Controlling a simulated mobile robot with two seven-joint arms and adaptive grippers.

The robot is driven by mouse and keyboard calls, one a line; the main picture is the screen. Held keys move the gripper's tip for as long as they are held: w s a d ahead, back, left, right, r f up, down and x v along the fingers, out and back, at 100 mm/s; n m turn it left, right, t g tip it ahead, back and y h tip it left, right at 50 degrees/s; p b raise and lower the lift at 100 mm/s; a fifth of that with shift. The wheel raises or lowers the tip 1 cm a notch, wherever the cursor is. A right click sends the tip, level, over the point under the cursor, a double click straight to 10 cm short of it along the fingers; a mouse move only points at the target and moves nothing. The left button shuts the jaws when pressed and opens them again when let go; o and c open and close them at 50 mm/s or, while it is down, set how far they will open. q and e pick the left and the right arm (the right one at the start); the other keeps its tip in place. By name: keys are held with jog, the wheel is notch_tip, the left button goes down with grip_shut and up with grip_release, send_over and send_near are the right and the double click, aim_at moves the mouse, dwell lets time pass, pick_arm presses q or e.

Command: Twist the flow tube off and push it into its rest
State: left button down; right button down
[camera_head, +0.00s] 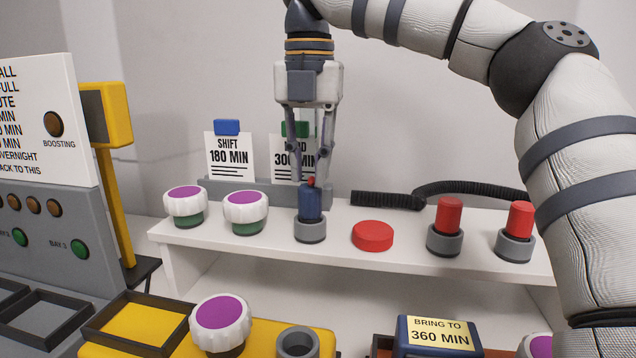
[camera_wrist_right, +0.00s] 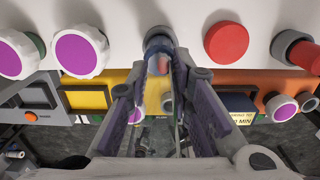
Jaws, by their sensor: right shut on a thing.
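My right gripper (camera_head: 311,180) comes down from above, and its fingers are shut on the top of a blue tube (camera_head: 310,204) with a small red tip. I take this to be the flow tube. It stands upright in a grey ring (camera_head: 310,232) on the white shelf. In the right wrist view, the fingers (camera_wrist_right: 160,78) close around it below the grey ring (camera_wrist_right: 158,42), and they partly hide it. An empty grey ring socket (camera_head: 297,343) is on the yellow block at the front; I cannot tell whether it is the rest. My left gripper is not in view.
Two white-and-purple knobs (camera_head: 185,204) stand left on the shelf (camera_head: 400,258). A red disc (camera_head: 373,236) and two red cylinders (camera_head: 449,215) in grey rings stand right. A black hose (camera_head: 388,200) lies behind. Another purple knob (camera_head: 220,320) is in front.

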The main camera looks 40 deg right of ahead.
aim_at(309, 110)
jog(key=c, duration=1.3)
grip_release()
jog(key=shift+c, duration=0.2)
notch_tip(309, 110, up, 8)
jog(key=shift+s+f, duration=0.1)
jog(key=shift+f, duration=0.1)
jog(key=shift+f, duration=0.1)
